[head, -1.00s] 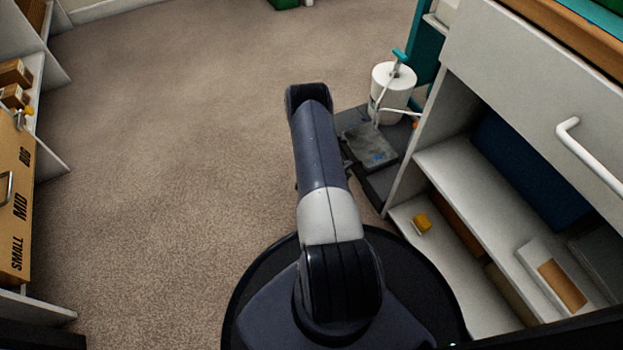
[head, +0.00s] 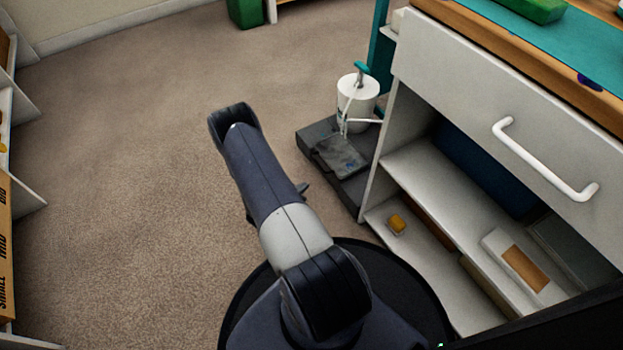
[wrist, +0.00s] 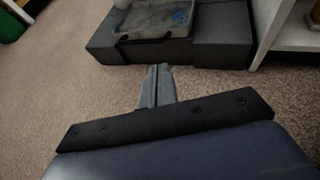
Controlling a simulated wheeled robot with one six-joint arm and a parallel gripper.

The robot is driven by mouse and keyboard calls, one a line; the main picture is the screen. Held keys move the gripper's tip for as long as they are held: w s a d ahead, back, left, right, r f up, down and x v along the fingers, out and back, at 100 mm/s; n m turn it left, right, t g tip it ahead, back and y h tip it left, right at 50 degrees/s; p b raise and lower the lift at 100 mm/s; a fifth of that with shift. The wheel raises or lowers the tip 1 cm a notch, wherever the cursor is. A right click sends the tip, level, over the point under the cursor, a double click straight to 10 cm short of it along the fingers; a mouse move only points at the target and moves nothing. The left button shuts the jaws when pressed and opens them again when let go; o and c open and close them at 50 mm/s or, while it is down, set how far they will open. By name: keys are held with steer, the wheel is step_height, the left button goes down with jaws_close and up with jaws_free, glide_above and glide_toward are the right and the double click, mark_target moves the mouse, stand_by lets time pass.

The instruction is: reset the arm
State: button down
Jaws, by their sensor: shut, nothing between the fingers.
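My gripper (wrist: 158,84) shows in the wrist view with its two fingers together, shut and empty, over bare carpet. It points toward a dark grey block (wrist: 222,38) with a grey tray (wrist: 158,17) on it, and a strip of carpet shows between them. In the head view my arm reaches up and to the left from my base, and the gripper itself is hidden behind the arm.
A cabinet with a white drawer front (head: 460,90) and open shelves (head: 440,185) stands at right. Shelving (head: 25,205) is at far left. The carpet (head: 120,150) between is clear.

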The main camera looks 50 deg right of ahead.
steer(key=shift+v, duration=1.25)
steer(key=shift+d+f, duration=0.1)
